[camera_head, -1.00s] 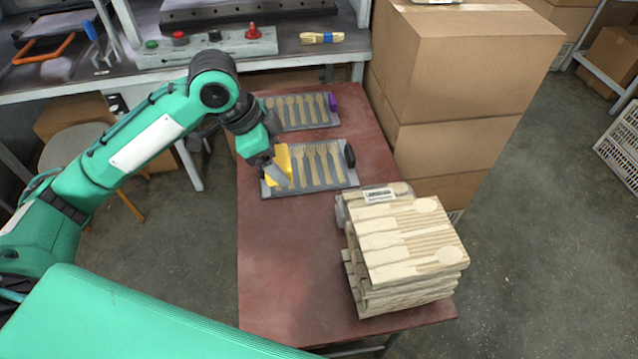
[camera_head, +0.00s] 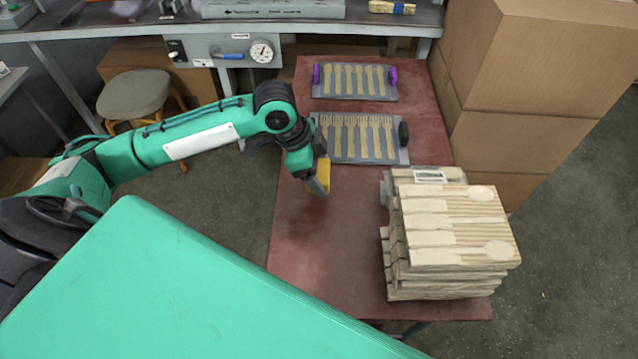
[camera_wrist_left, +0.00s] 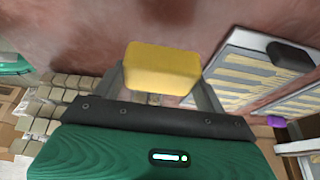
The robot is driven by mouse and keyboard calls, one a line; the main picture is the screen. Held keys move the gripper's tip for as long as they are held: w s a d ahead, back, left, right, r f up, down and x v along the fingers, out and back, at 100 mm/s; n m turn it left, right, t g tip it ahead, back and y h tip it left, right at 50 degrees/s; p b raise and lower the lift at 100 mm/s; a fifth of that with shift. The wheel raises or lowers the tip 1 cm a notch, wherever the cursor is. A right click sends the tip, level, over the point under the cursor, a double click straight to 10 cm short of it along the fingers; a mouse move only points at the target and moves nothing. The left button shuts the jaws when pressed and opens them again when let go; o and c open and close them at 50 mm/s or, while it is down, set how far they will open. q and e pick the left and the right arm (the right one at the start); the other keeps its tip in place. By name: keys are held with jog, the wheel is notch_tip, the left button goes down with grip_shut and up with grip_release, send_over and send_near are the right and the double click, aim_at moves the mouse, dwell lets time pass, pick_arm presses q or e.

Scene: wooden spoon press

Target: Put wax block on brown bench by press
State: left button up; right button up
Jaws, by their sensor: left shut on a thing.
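The yellow wax block (camera_head: 323,176) is in my left gripper (camera_head: 318,186), in front of the nearer mould tray and over the reddish-brown bench (camera_head: 330,250). In the left wrist view the block (camera_wrist_left: 162,66) sits between the two fingers of the gripper (camera_wrist_left: 160,80), with the bench surface behind it. The gripper is shut on it; the block looks held above the bench, though the exact height is hard to tell. My right gripper is out of view.
Two grey trays with wooden utensils, the nearer tray (camera_head: 400,155) and the farther tray (camera_head: 350,96), lie at the bench's back. A stack of wooden spoon blanks (camera_head: 450,240) fills its right side. Cardboard boxes (camera_head: 535,80) stand right. The bench's front left is bare.

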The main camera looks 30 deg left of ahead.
pick_arm(q)
notch_tip(320, 180, down, 5)
jog(key=shift+r, duration=0.15)
jog(key=shift+f, duration=0.2)
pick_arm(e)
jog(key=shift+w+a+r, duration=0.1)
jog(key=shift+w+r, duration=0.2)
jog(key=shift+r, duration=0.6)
pick_arm(q)
jog(key=o, duration=1)
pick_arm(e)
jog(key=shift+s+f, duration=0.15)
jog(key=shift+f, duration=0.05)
